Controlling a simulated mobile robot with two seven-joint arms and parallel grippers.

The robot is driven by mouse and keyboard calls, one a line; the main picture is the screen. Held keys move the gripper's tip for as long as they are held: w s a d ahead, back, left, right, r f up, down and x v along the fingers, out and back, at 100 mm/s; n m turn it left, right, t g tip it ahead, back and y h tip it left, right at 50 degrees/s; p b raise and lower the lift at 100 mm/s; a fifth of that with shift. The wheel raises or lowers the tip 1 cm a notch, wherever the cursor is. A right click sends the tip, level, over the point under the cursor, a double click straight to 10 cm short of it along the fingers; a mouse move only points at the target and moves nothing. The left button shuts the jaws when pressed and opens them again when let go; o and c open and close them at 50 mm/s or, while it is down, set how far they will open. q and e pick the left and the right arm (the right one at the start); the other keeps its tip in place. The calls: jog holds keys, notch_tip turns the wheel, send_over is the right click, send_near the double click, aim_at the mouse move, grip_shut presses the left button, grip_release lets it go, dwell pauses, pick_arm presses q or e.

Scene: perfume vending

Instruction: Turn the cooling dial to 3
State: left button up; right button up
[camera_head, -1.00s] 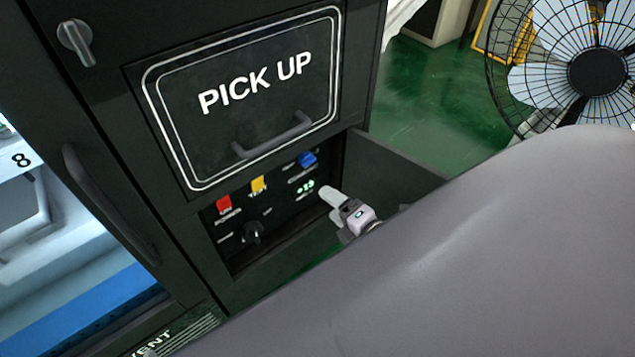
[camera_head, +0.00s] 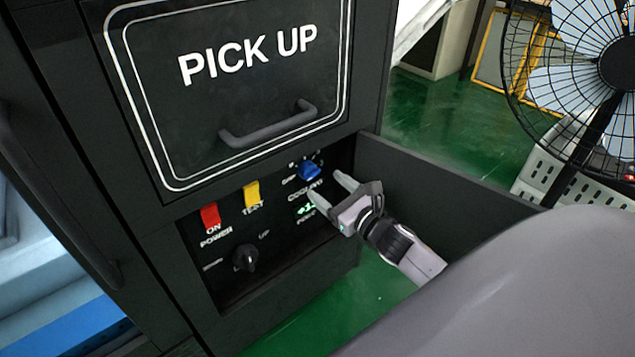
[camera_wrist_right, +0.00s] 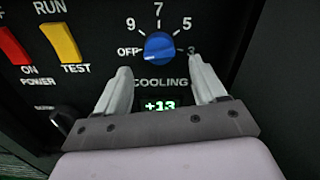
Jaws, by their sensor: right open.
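The blue cooling dial (camera_head: 309,172) sits on the recessed black control panel below the pick-up door. In the right wrist view the dial (camera_wrist_right: 160,48) has OFF at its left, 9, 7 and 5 around the top, and 3 at its right. Its pale pointer mark seems to face OFF. A green display (camera_wrist_right: 160,105) below reads +13. My right gripper (camera_head: 330,189) is open and empty in front of the panel. Its fingertips (camera_wrist_right: 159,66) are on either side of the dial's lower part, with no clear contact. The right finger partly covers the area by the 3. My left gripper is out of view.
A red power switch (camera_head: 210,217), a yellow test switch (camera_head: 252,196) and a black knob (camera_head: 245,258) share the panel. An open black flap (camera_head: 440,185) stands right of my right gripper. The pick-up door handle (camera_head: 268,127) juts out above.

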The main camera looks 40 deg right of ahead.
aim_at(310, 172)
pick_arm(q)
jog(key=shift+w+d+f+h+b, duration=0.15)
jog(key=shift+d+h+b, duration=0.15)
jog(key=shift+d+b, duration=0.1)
pick_arm(e)
jog(key=shift+w+a, duration=0.15)
jog(key=shift+w, duration=2.1)
jog(key=c, duration=1.1)
jog(key=shift+o, duration=0.2)
